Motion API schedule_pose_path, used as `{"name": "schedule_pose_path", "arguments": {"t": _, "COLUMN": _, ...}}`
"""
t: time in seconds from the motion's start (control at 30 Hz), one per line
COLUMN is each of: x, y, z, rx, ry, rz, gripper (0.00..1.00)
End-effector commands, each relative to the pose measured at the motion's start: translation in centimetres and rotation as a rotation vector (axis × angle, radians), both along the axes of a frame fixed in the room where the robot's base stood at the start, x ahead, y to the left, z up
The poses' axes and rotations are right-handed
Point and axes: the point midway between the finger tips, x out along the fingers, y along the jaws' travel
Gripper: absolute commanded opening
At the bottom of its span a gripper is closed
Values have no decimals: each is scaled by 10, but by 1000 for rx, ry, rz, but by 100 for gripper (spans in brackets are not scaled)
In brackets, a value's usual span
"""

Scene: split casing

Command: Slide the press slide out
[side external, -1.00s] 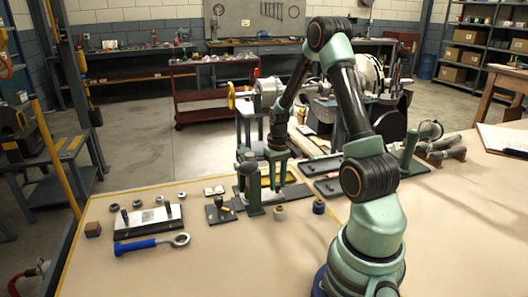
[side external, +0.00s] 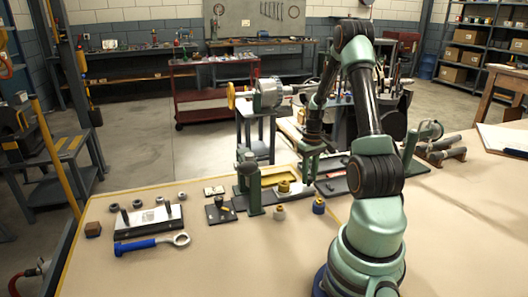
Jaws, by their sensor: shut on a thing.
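My gripper (side external: 313,140) is at the right of the press, shut on a dark green piece (side external: 308,152) that I take to be the press slide. The jaws are small in this view and their contact with it is partly hidden. The press (side external: 253,184) has an upright green post and a low base on the table. A yellow cylinder (side external: 283,187) stands to the right of the post. The held piece is to the right of and behind the post, apart from it in the picture. I cannot tell its exact height above the table.
A small block with a peg (side external: 220,210) and a blue and yellow ring (side external: 319,206) stand near the press. The front of the table is clear.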

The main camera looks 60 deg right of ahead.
Motion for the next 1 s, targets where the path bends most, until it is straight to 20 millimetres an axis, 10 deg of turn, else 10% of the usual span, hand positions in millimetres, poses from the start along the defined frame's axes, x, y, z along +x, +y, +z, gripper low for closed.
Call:
{"name": "schedule_pose_path", "arguments": {"t": 0.3, "x": -4, "y": -5, "z": 1, "rx": -3, "ry": -2, "rz": -7, "gripper": 0}}
{"name": "schedule_pose_path", "arguments": {"t": 0.33, "x": -4, "y": -5, "z": 1, "rx": -4, "ry": -2, "rz": -7, "gripper": 37}}
{"name": "schedule_pose_path", "arguments": {"t": 0.4, "x": -4, "y": -5, "z": 1, "rx": -3, "ry": -3, "rz": -7, "gripper": 60}}
{"name": "schedule_pose_path", "arguments": {"t": 1.0, "x": -2, "y": -4, "z": 36, "rx": -7, "ry": -4, "rz": -3, "gripper": 60}}
